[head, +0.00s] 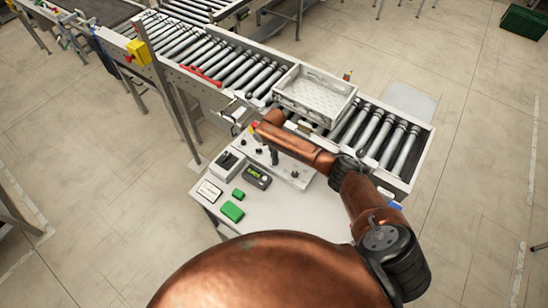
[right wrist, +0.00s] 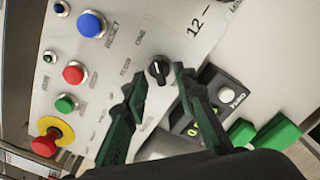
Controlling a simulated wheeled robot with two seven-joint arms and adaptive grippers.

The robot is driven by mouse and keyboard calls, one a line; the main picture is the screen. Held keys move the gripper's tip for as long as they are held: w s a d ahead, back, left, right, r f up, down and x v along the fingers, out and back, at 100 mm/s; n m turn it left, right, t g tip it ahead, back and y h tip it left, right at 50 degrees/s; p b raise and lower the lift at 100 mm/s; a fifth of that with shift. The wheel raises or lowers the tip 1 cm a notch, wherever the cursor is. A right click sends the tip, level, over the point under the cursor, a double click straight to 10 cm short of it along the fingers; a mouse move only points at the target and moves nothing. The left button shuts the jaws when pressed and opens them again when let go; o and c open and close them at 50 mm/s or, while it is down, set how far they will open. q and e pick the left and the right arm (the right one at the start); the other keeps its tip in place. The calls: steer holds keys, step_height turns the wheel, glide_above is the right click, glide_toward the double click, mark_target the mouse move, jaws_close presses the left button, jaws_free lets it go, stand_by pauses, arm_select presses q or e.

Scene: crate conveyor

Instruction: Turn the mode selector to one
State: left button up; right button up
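The mode selector, a black rotary knob (right wrist: 158,71), sits on the light control panel (right wrist: 133,20) in the right wrist view. Small printed labels stand around it, too small to read surely, so I cannot tell its setting. My right gripper (right wrist: 160,79) is open, with one dark finger on each side of the knob. A gap seems to show between the knob and each finger; contact is not clear. In the head view my right gripper (head: 273,156) is small over the panel (head: 302,180) and the knob cannot be made out. My left gripper is not in view.
Blue (right wrist: 92,23), red (right wrist: 74,73) and green (right wrist: 66,104) buttons and a red emergency stop (right wrist: 46,143) sit left of the knob. A digital display box (right wrist: 213,105) and green blocks (right wrist: 275,133) lie right. A grey crate (head: 313,97) stands on the roller conveyor behind.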

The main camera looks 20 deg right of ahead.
step_height(320, 180, up, 12)
stand_by(0.6)
stand_by(0.4)
